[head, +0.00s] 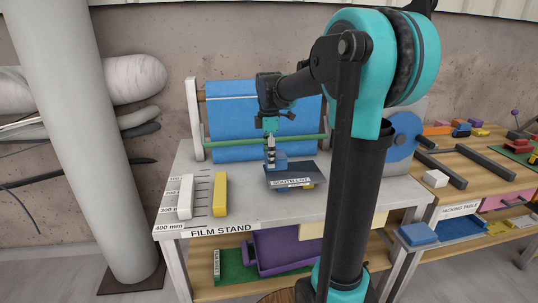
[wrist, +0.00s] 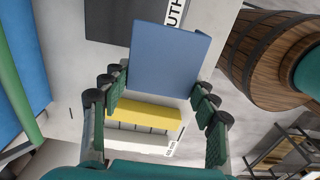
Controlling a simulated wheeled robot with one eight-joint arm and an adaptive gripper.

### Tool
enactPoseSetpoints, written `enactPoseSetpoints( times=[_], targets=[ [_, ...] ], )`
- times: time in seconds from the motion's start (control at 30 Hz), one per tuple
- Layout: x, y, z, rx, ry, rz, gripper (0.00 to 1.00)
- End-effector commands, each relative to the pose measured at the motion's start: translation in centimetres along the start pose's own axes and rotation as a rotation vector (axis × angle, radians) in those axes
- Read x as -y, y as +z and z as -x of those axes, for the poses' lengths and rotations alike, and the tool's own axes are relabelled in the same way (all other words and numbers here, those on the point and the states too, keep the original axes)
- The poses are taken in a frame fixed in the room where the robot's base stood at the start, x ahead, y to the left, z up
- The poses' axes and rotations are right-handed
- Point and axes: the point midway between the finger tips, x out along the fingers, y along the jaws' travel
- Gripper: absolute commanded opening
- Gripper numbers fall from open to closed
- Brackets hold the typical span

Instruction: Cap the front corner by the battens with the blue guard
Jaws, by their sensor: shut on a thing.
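The blue guard (wrist: 170,58) is between the pads of my gripper (wrist: 160,85) in the wrist view. It looks like a flat blue plate with a raised edge at the right. In the head view my gripper (head: 270,152) points down and the blue guard (head: 276,161) sits at its tips, just above or against a dark piece labelled SOUTH LOT (head: 310,172); I cannot tell whether they touch.
The film stand (head: 240,213) carries a white bar (head: 186,197) and a yellow bar (head: 220,194) at its left. A blue roll (head: 234,110) with a green rod stands behind. A small white block (head: 435,178) is on the packing table. My arm hides part of the gap between tables.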

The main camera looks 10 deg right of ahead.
Motion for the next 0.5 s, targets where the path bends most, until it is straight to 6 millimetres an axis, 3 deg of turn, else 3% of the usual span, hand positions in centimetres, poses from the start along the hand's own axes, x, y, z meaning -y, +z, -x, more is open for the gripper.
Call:
enactPoseSetpoints(
  times=[0.5],
  targets=[
    [0.0, 0.0, -1.1, 0.000, 0.000, -0.002, 0.35]
  ],
)
